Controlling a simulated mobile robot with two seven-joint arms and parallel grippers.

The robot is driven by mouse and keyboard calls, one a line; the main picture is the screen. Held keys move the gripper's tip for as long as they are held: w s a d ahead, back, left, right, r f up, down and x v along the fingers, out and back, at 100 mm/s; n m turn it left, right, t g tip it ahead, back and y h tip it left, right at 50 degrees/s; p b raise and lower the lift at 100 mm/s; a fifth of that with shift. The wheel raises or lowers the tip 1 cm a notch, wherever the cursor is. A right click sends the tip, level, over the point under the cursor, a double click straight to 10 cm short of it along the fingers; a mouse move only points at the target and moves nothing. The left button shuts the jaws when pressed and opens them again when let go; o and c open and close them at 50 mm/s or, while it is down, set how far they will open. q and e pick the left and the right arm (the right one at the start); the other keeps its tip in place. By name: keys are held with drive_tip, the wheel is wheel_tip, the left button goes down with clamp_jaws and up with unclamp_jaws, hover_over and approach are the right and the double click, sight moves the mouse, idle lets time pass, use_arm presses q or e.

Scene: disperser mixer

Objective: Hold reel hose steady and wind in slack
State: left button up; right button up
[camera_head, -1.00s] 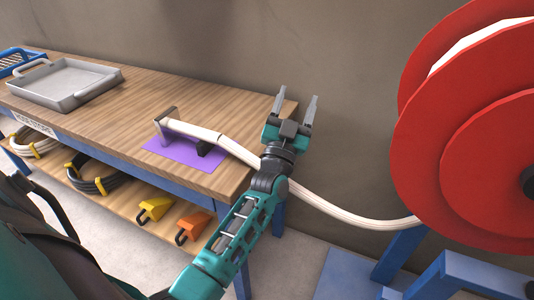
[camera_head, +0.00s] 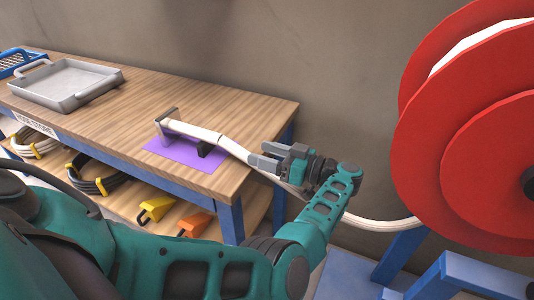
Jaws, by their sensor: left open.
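The white hose (camera_head: 372,222) runs from the bench, off its right edge, and sags across to the red reel (camera_head: 485,130) at the right. Its end part (camera_head: 195,132) lies on a purple pad (camera_head: 180,152) with a grey bracket (camera_head: 165,122) and a dark clip. My left gripper (camera_head: 262,157) is open, with its fingers pointing left at the hose near the bench's right edge. The fingers overlap the hose in view; I cannot tell whether the hose is between them. My right gripper is not in view.
The wooden bench (camera_head: 110,115) carries a grey metal tray (camera_head: 66,84) and a blue rack (camera_head: 20,62). On the shelf below are coiled hoses (camera_head: 92,178) and yellow and orange blocks. The reel stands on a blue frame (camera_head: 450,272). A wall closes the back.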

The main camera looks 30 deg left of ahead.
sight(221, 141)
use_arm(q)
drive_tip(key=a, duration=0.4)
drive_tip(key=s+a, duration=0.1)
drive_tip(key=a, duration=0.3)
drive_tip(key=s+a, duration=0.1)
drive_tip(key=a, duration=0.3)
drive_tip(key=shift+a, duration=0.3)
clamp_jaws()
drive_tip(key=c, duration=0.6)
unclamp_jaws()
drive_tip(key=shift+c, duration=0.2)
drive_tip(key=c, duration=0.4)
